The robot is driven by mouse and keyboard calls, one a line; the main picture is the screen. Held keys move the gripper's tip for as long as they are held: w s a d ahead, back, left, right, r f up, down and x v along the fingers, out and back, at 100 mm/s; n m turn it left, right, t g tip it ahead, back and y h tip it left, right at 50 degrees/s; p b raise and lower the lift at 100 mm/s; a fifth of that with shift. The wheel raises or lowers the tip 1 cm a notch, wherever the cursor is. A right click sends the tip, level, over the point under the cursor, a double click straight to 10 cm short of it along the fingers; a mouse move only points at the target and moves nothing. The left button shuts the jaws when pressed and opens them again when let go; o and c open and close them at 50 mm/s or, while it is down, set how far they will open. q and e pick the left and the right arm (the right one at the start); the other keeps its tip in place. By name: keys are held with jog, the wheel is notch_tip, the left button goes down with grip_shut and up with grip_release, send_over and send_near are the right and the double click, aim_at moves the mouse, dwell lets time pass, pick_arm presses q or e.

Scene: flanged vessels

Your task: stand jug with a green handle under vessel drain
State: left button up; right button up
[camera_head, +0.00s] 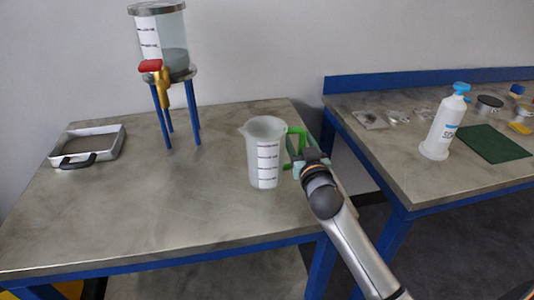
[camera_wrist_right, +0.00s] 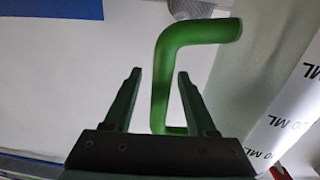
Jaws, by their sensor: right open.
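A white jug (camera_head: 263,153) with black markings and a green handle (camera_head: 292,142) stands upright on the left table. The handle points right. The vessel (camera_head: 172,42) stands on a blue-legged stand at the back left, with a yellow drain (camera_head: 163,86) and red tap handle over the table. My right gripper (camera_head: 298,160) is at the handle's side of the jug. In the right wrist view my open fingers (camera_wrist_right: 157,88) have the green handle (camera_wrist_right: 163,75) showing between and beyond them; I cannot tell if they touch. The jug wall (camera_wrist_right: 290,105) shows at the right. My left gripper is not in view.
A metal tray (camera_head: 110,140) with a black handle lies at the table's left. The right table holds a white bottle (camera_head: 440,130) with a blue cap, a green mat (camera_head: 495,144) and small parts. The left table's middle and front are clear.

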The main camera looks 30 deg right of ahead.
jog(key=shift+w, duration=0.3)
jog(key=shift+c, duration=0.3)
grip_shut()
